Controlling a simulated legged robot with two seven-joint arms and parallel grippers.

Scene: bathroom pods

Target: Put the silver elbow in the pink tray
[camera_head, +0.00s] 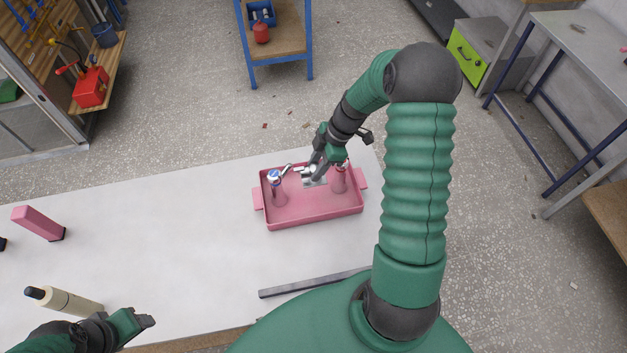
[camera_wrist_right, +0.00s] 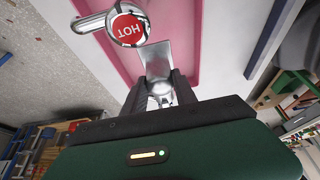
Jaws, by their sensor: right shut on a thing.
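The pink tray (camera_head: 312,216) lies on the white table. My right gripper (camera_head: 316,170) is low over the tray's far half. In the right wrist view its dark fingers (camera_wrist_right: 160,90) are shut on a shiny silver piece (camera_wrist_right: 156,57), seemingly the silver elbow; a flat grey face points away from the fingers and a rounded part sits between them. Whether it touches the tray floor I cannot tell. My left gripper (camera_head: 143,320) is at the lower left over the table; its jaw opening is unclear.
A chrome tap handle with a red HOT disc (camera_wrist_right: 128,28) is beside the held piece. Pink pieces stand at the tray's left (camera_head: 278,192) and right (camera_head: 339,180). A grey bar (camera_head: 310,284), a cream cylinder (camera_head: 65,302) and a pink block (camera_head: 38,222) lie elsewhere on the table.

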